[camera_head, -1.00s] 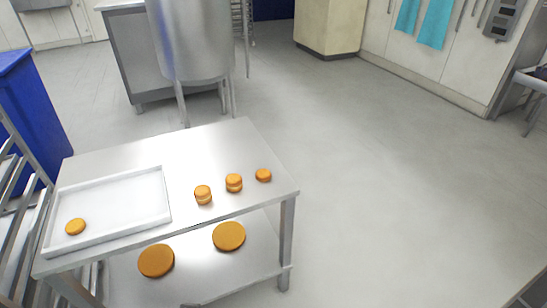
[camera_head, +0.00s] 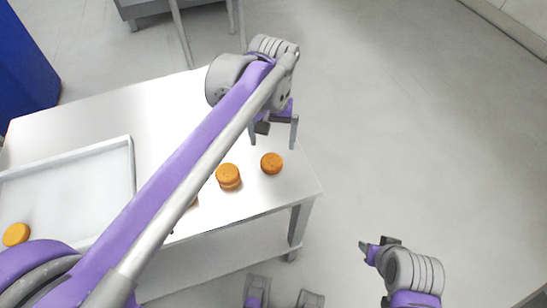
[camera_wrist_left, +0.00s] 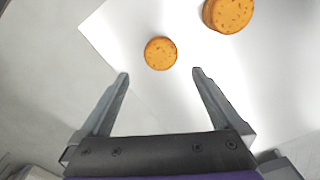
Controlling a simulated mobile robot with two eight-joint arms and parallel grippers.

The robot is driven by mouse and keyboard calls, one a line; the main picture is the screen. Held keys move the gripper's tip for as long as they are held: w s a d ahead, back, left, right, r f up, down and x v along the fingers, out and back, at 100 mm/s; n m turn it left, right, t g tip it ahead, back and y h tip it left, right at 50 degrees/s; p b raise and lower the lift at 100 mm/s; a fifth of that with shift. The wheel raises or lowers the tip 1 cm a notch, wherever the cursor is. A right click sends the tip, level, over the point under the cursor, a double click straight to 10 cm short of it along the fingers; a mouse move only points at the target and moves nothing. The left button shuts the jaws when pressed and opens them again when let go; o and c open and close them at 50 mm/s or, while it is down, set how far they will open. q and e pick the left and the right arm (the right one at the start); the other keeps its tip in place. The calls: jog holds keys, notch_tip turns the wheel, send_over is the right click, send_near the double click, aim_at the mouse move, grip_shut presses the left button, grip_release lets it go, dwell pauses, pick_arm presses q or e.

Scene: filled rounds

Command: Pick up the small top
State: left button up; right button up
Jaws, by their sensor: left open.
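A small orange-brown round (camera_head: 271,163), which looks like the small top, lies near the table's right end. It also shows in the left wrist view (camera_wrist_left: 160,53), just beyond and between the fingertips. My left gripper (camera_head: 273,138) is open and empty above the table, beside this round and not touching it. Its two fingers also show in the left wrist view (camera_wrist_left: 160,73). My right gripper (camera_head: 376,247) is off the table to the right; its jaw opening is unclear.
A stacked round (camera_head: 228,177) stands close to the left of the small one; it shows in the wrist view (camera_wrist_left: 229,14). Another is mostly hidden behind my left arm. A white tray (camera_head: 134,170) holds a round (camera_head: 16,235). The steel table (camera_head: 290,188) ends just right.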

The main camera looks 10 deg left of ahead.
aim_at(272, 160)
pick_arm(q)
jog(key=shift+s+f, duration=0.15)
jog(key=shift+f, duration=0.45)
jog(key=shift+s+f, duration=0.15)
jog(key=shift+f, duration=0.45)
jog(key=shift+w+f, duration=0.15)
jog(key=shift+f, duration=0.5)
notch_tip(272, 160, down, 5)
jog(key=shift+a+r+b, duration=0.1)
jog(key=shift+r+b, duration=0.05)
jog(key=shift+b, duration=0.3)
jog(key=c, duration=0.8)
